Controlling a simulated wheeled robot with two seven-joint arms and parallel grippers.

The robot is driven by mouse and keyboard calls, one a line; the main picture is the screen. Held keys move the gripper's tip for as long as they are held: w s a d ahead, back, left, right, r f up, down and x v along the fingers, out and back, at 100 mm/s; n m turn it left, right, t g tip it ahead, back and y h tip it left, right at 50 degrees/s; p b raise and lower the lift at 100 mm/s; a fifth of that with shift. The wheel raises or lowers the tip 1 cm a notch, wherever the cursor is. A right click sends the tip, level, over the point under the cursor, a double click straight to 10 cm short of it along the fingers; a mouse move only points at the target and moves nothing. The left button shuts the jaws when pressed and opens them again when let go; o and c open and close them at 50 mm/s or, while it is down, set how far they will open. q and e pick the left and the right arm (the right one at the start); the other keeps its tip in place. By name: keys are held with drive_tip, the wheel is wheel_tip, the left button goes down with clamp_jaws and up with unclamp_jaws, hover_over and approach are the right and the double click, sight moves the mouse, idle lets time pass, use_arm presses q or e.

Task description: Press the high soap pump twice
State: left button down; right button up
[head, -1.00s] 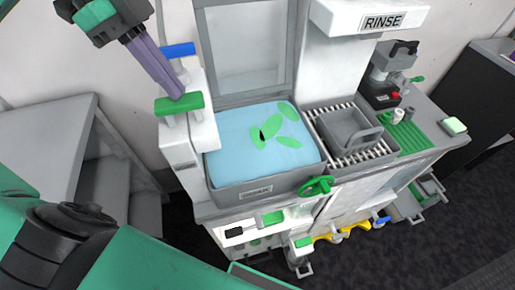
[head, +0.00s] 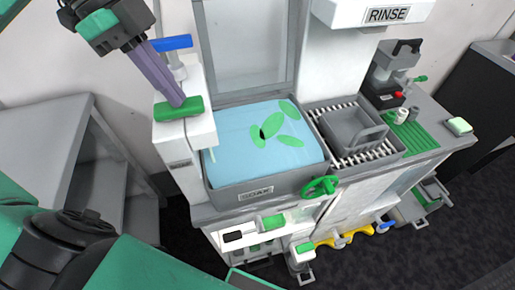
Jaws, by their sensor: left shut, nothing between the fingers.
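A pump with a wide green handle (head: 178,109) stands on a white housing (head: 187,143) left of the soap basin. Its handle sits low, close against the housing top. A blue-handled lever (head: 172,43) on a grey-white post rises behind it. My left gripper (head: 177,103) reaches down from the upper left, its purple fingers shut and empty. The fingertips are at the top of the green handle and appear to touch it. The fingers partly hide the handle's back edge. My right gripper is not in view.
The grey soap basin (head: 268,190) holds blue liquid with green leaf shapes. A green valve wheel (head: 319,187) sticks out at its front. A rinse unit (head: 375,14) and grey tub (head: 353,128) stand right. A grey shelf (head: 65,140) stands left.

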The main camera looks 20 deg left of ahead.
use_arm(q)
drive_tip(key=shift+r+p, duration=1.7)
drive_tip(key=shift+r, duration=0.25)
wheel_tip(320, 180, up, 6)
drive_tip(key=p, duration=0.5)
